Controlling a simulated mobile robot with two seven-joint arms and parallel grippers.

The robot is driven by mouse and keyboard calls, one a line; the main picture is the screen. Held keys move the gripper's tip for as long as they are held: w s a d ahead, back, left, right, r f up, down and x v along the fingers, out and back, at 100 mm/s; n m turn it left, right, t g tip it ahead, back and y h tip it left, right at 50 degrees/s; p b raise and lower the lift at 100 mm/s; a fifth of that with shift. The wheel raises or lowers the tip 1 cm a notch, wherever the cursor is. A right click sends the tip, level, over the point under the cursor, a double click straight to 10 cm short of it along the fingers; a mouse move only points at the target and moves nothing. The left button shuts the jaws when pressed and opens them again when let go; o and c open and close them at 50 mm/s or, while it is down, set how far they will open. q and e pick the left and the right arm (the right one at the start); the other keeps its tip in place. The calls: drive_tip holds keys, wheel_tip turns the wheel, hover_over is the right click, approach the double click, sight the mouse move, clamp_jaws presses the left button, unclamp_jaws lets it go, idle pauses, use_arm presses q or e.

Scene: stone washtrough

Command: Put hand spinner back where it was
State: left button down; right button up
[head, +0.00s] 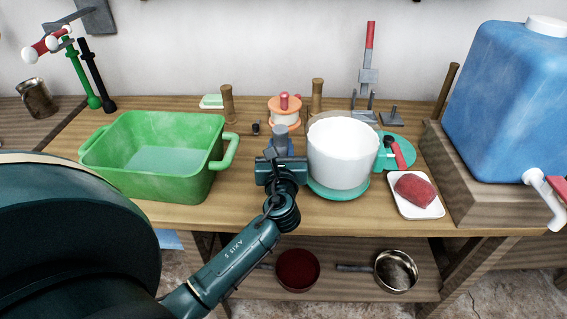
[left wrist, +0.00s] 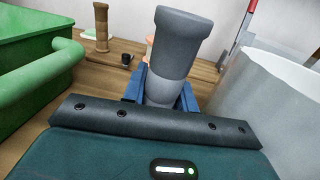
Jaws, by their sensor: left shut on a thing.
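My left gripper (head: 281,152) is over the middle of the wooden bench, between the green tub and the white drum. It is shut on a grey cylindrical piece (head: 280,131) with a flared top. In the left wrist view this grey piece (left wrist: 174,48) stands up, slightly tilted, between the blue fingers (left wrist: 162,92); its lower end is hidden. A white drum (head: 340,155) stands on a teal base (head: 338,192) just right of the gripper, with a red handle (head: 397,153) on its right. I cannot tell which piece is the hand spinner. My right gripper is not in view.
A green tub (head: 150,188) holds water at left. An orange-and-white spool (head: 284,116) and wooden posts (head: 227,103) stand behind the gripper. A red block lies on a white tray (head: 420,208) at right, near a blue water container (head: 510,100). Pans (head: 396,271) sit on the lower shelf.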

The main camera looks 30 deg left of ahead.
use_arm(q)
drive_tip(key=shift+f+b, duration=0.45)
drive_tip(key=shift+f, duration=1.3)
drive_tip(key=c, duration=1.1)
unclamp_jaws()
drive_tip(key=shift+f, duration=0.1)
drive_tip(key=v, duration=1.2)
